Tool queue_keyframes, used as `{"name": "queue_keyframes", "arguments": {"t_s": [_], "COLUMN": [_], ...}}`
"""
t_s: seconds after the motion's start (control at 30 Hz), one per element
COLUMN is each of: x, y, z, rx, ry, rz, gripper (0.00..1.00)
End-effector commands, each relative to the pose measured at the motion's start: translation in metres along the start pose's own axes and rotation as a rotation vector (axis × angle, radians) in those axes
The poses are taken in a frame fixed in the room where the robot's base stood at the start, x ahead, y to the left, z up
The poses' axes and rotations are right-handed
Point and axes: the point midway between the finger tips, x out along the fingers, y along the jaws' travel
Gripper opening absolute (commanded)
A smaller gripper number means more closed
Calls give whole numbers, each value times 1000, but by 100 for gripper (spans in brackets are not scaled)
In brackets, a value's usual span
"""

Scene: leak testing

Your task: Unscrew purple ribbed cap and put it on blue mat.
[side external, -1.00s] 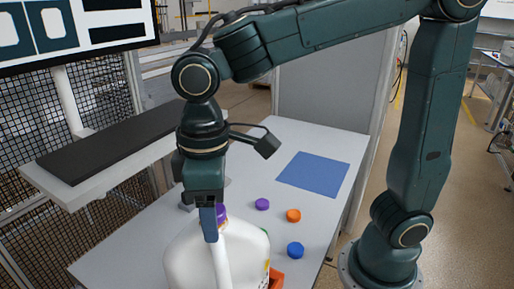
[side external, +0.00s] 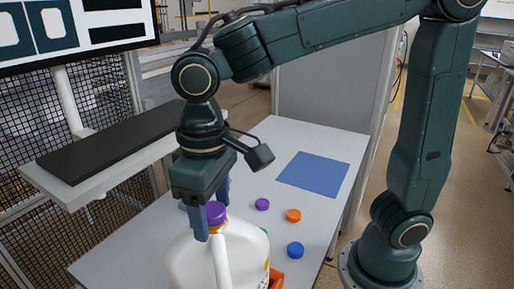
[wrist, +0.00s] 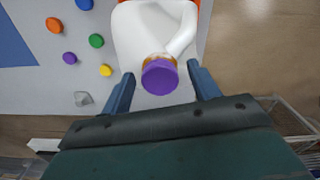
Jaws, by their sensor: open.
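The purple ribbed cap (side external: 216,212) sits on the neck of a white jug (side external: 190,262) with a handle. In the wrist view the cap (wrist: 160,77) shows between the two fingers, with clear space on both sides. My gripper (side external: 211,210) is open, with its blue fingers either side of the cap and not visibly touching it. It also shows in the wrist view (wrist: 159,84). The blue mat (side external: 313,174) lies flat and bare at the far right of the table.
Loose caps lie on the table (side external: 300,140): a purple one (side external: 262,204), an orange one (side external: 294,215), a blue one (side external: 295,250). The wrist view adds a green cap (wrist: 96,40), a yellow one (wrist: 105,70) and a grey lump (wrist: 83,98). An orange holder (side external: 277,279) is at the jug.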

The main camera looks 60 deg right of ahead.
Motion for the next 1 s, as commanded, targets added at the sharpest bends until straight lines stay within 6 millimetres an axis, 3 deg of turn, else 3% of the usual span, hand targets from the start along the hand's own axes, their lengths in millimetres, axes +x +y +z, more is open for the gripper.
{"name": "queue_keyframes", "arguments": {"t_s": [0.63, 1.0], "x": [0, 0], "y": [0, 0], "z": [0, 0], "rx": [496, 559], "ry": [0, 0], "rz": [0, 0], "gripper": [61, 61]}}
